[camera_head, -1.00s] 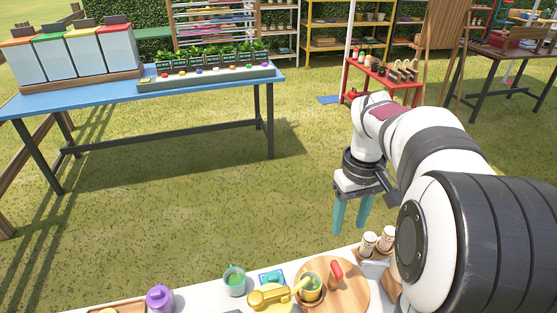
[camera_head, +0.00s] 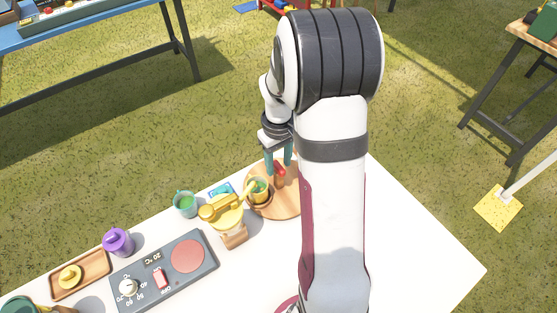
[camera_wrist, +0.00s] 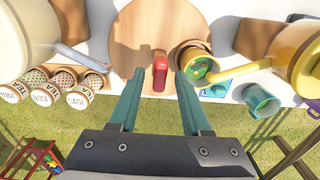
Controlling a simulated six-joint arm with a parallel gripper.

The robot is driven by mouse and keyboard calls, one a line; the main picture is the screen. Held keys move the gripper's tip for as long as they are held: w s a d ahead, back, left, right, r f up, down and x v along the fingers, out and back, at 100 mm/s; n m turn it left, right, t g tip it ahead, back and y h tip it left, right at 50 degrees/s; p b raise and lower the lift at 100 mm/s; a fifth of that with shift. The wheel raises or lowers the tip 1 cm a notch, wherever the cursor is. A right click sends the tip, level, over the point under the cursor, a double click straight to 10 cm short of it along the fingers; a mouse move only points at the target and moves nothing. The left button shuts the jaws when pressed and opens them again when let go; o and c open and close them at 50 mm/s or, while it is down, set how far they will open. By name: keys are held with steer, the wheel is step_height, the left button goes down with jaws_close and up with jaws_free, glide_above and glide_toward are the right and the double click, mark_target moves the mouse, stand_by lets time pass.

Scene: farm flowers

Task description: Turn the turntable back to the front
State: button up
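The turntable is a round wooden disc (camera_head: 277,207), partly hidden by my arm in the head view; it also shows in the wrist view (camera_wrist: 135,28). A red upright handle (camera_wrist: 160,70) stands near its edge, on the far side in the head view (camera_head: 280,176). A pot with green contents (camera_wrist: 198,64) sits at the turntable's edge, left of the handle in the head view (camera_head: 259,190). My gripper (camera_head: 279,170) has its teal fingers pointing down at the handle. In the wrist view my gripper (camera_wrist: 166,74) is open, with the handle between or just beyond the fingertips; contact is unclear.
A yellow spouted can (camera_head: 222,210) stands close left, its spout over the pot. A green cup (camera_head: 186,204), purple pot (camera_head: 118,242) and dark control panel (camera_head: 165,272) lie further left. Labelled tea jars (camera_wrist: 50,88) and a pale spouted vessel (camera_wrist: 25,35) flank the turntable's other side.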

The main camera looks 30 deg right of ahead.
jaws_close()
stand_by(1.2)
